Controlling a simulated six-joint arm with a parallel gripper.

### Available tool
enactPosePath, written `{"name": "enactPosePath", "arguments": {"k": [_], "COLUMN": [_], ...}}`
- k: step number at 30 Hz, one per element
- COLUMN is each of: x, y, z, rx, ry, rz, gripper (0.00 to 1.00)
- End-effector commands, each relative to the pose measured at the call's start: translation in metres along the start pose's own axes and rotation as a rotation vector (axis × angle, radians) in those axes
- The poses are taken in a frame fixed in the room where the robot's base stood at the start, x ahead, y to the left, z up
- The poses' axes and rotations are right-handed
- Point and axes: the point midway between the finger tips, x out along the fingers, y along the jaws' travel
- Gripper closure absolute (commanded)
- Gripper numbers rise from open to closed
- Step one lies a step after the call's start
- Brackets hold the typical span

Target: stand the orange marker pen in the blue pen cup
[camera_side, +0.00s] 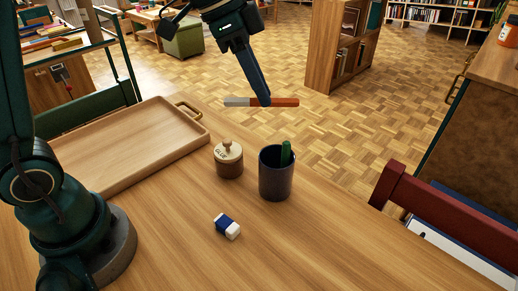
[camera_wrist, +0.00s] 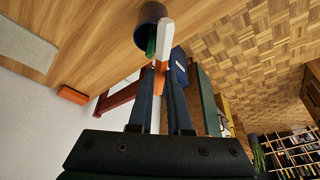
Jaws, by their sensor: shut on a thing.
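The orange marker pen (camera_side: 285,102) has a pale grey-white end and lies nearly level in my gripper (camera_side: 260,101), high above the table's far edge. In the wrist view the marker (camera_wrist: 164,42) sits between my fingers (camera_wrist: 164,76), its white end pointing toward the cup in the picture. My gripper is shut on the marker near its middle. The dark blue pen cup (camera_side: 275,182) stands upright on the table, below and slightly right of my gripper in the side view. A green pen (camera_side: 286,152) stands in it. The wrist view also shows the cup (camera_wrist: 150,14), partly behind the marker.
A lidded wooden pot (camera_side: 229,163) stands just left of the cup. A blue-and-white eraser (camera_side: 227,226) lies in front of it. A wooden tray (camera_side: 130,150) with a brass handle is at the left. A dark red chair back (camera_side: 440,220) is at the right. The table's right front is clear.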

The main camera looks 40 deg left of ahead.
Motion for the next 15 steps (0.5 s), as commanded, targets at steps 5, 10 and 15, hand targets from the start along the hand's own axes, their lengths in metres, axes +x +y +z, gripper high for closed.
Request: {"name": "enactPosePath", "arguments": {"k": [5, 10, 15], "x": [0.039, 0.081, 0.111], "y": [0.045, 0.104, 0.153], "z": [-0.049, -0.077, -0.081], "rx": [0.300, 0.545, 0.666], "ry": [-0.005, -0.007, -0.009], "rz": [0.132, 0.237, 0.289], "gripper": [1.00, 1.00, 1.00]}}
